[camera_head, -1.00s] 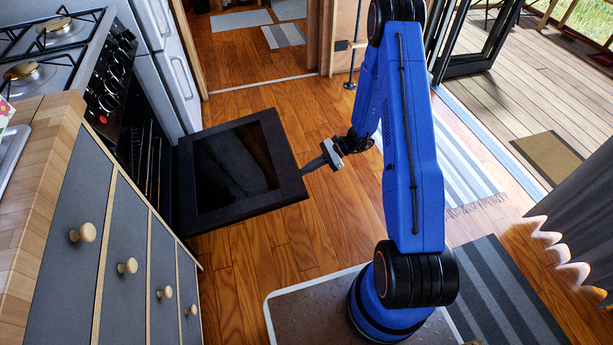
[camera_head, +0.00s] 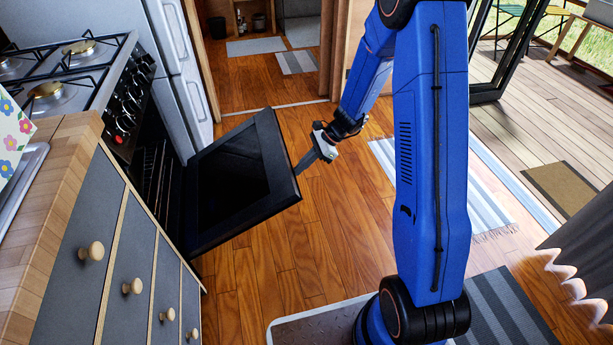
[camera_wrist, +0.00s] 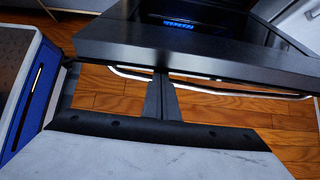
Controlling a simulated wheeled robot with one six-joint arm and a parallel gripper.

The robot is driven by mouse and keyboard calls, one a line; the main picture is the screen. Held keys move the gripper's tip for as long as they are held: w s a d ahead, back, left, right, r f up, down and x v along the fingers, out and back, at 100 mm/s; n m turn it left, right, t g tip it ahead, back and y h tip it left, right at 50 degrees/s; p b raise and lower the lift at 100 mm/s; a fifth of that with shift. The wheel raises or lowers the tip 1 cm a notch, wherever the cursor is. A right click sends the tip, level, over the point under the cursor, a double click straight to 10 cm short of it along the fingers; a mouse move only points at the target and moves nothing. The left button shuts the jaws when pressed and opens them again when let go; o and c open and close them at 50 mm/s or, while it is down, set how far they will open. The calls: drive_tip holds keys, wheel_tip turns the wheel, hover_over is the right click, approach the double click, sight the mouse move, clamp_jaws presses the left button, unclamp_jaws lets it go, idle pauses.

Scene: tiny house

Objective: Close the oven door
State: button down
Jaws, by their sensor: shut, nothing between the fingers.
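The oven door (camera_head: 232,185) is dark with a black glass panel. It is hinged at the oven's lower front, swung out and tilted partly upward, so the oven stands open. My gripper (camera_head: 302,170) is shut and empty, at the door's free outer edge; its fingertips look in contact with that edge or just beneath it. In the wrist view the shut fingers (camera_wrist: 162,95) reach the edge of the door (camera_wrist: 190,55). A silver handle bar (camera_wrist: 220,92) runs along the door's underside there. The oven cavity with its racks (camera_head: 155,175) shows behind the door.
The stove top (camera_head: 60,80) with black knobs is above the oven. Grey drawers (camera_head: 95,235) with round wooden knobs stand in front left. A fridge (camera_head: 185,75) is beyond the oven. Wooden floor (camera_head: 270,275) is clear right of the door; a striped rug (camera_head: 450,185) lies farther right.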

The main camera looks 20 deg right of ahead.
drive_tip(key=a+r+h, duration=0.1)
drive_tip(key=a+r, duration=0.1)
drive_tip(key=r, duration=0.1)
drive_tip(key=a+r+h, duration=0.1)
drive_tip(key=a+r, duration=0.2)
drive_tip(key=r, duration=0.1)
drive_tip(key=a+r, duration=0.2)
drive_tip(key=r, duration=0.1)
drive_tip(key=shift+a+r+h, duration=0.25)
drive_tip(key=shift+r+h, duration=0.1)
drive_tip(key=shift+h, duration=0.05)
drive_tip(key=a+r+h, duration=0.1)
drive_tip(key=a+r, duration=0.4)
drive_tip(key=a, duration=0.5)
drive_tip(key=a+r+h, duration=0.2)
drive_tip(key=a+r, duration=0.4)
drive_tip(key=a, duration=0.5)
drive_tip(key=a+r+h, duration=0.2)
drive_tip(key=a+r, duration=0.3)
drive_tip(key=a, duration=0.5)
drive_tip(key=shift+a+r, duration=0.2)
drive_tip(key=shift+a, duration=0.15)
drive_tip(key=shift+d, duration=0.1)
